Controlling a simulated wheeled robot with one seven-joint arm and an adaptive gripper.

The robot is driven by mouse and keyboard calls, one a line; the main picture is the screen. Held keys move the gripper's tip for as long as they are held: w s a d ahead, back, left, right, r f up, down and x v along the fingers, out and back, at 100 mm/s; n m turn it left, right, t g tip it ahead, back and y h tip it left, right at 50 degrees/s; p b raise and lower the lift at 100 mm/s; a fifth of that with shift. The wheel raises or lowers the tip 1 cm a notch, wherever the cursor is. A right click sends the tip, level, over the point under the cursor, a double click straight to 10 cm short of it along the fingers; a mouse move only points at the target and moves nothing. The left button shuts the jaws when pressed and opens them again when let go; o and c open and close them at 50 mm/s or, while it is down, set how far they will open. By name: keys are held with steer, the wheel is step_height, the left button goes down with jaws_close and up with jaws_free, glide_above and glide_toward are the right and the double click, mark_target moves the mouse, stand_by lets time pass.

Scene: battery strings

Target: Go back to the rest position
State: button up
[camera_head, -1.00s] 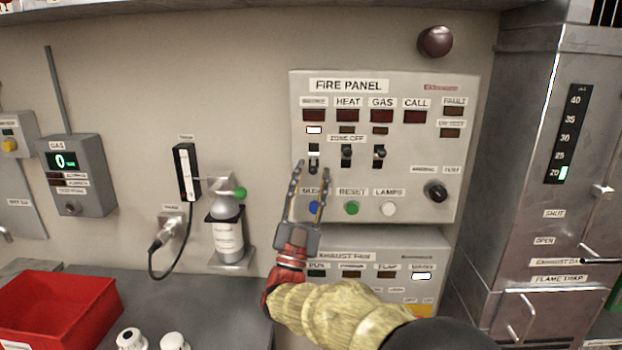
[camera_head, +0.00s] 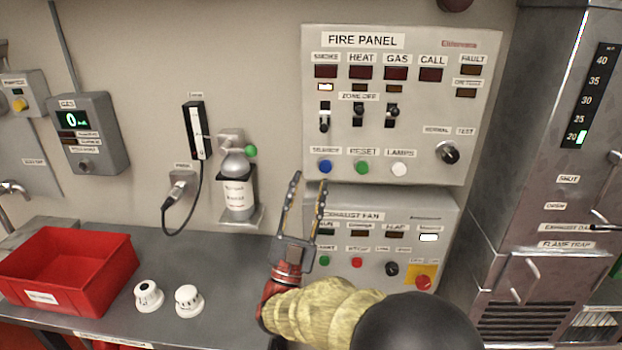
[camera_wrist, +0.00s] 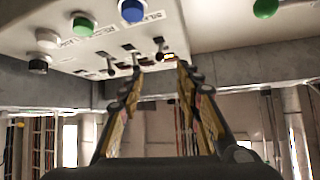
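My gripper (camera_head: 308,192) is open and empty. In the head view its two fingers point up in front of the wall, at the left edge of the exhaust fan panel (camera_head: 446,215) and below the fire panel (camera_head: 400,75). In the fire panel's zone-off row, the left switch lever (camera_head: 324,120) sits low and the other two (camera_head: 358,110) sit higher. The small lamp (camera_head: 325,87) under SMOKE is lit white. In the wrist view the two fingers (camera_wrist: 155,80) stand apart, with the fire panel's underside buttons, including the blue one (camera_wrist: 131,10), above them.
A grey counter (camera_head: 230,260) runs below, with a red bin (camera_head: 100,290) and two white knobbed pieces (camera_head: 148,295) on it. A metal cabinet (camera_head: 500,200) stands at the right.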

steer(key=w+d+r+n+g+y+p, duration=0.2)
steer(key=w+d+r+n+g+y, duration=0.25)
steer(key=w+n+y, duration=0.35)
steer(key=s+d+f+g+p, duration=0.1)
steer(key=s+d+f+g, duration=0.4)
steer(key=s, duration=0.7)
steer(key=s+d+f+g+p, duration=0.1)
steer(key=s+d+f+g, duration=0.4)
steer(key=s, duration=0.8)
steer(key=s+d+f+g+y+p, duration=0.1)
steer(key=s+d+f+g, duration=0.4)
steer(key=s, duration=0.8)
steer(key=d+g, duration=0.1)
steer(key=d, duration=0.2)
steer(key=shift+f+n+p, duration=0.25)
steer(key=shift+n+p, duration=0.1)
steer(key=shift+n, duration=0.05)
steer(key=shift+c, duration=0.5)
